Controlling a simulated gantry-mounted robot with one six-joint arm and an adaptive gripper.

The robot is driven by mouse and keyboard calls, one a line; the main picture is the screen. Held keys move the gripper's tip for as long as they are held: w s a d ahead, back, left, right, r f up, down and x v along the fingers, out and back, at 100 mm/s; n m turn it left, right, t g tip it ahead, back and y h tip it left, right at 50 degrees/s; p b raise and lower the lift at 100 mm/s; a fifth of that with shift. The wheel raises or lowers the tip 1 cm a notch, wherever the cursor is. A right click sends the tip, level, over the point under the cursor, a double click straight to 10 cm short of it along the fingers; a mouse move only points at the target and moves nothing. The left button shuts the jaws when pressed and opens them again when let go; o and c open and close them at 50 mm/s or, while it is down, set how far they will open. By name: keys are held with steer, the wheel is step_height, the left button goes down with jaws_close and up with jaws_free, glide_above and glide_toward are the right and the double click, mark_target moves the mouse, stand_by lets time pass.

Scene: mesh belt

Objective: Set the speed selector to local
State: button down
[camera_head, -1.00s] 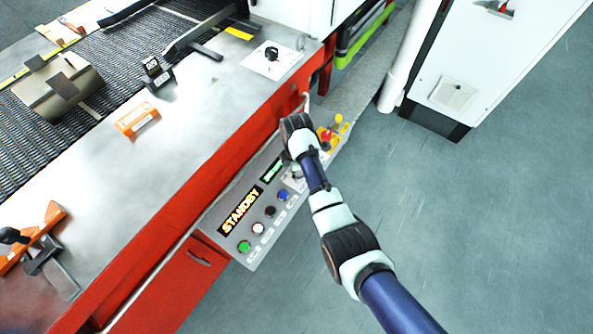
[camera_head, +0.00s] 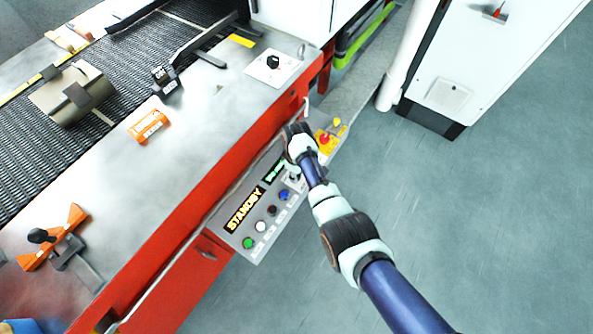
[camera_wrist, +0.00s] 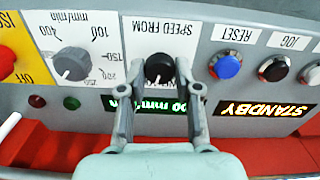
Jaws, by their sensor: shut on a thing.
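The speed selector (camera_wrist: 159,68) is a black round knob on a white plate marked "SPEED FROM", seen upside down in the wrist view. A white mark on the knob points toward the bottom of that view. My gripper (camera_wrist: 160,76) has one finger on each side of the knob and is shut on it. The lettering below the knob is mostly hidden by the knob and my gripper, so I cannot read the positions. In the head view my gripper (camera_head: 294,178) is at the control panel (camera_head: 233,244), and my wrist covers much of that area.
A second knob (camera_wrist: 72,64) with a mm/min scale sits to the left in the wrist view. A blue reset button (camera_wrist: 226,65) is close on the right. The display (camera_wrist: 262,109) reads "STANDBY". A red emergency button (camera_head: 325,138) stands beyond my wrist.

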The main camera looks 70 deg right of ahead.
steer(key=shift+m+p, duration=0.45)
steer(key=shift+m, duration=1.45)
steer(key=c, duration=0.8)
jaws_free()
step_height(320, 180, up, 12)
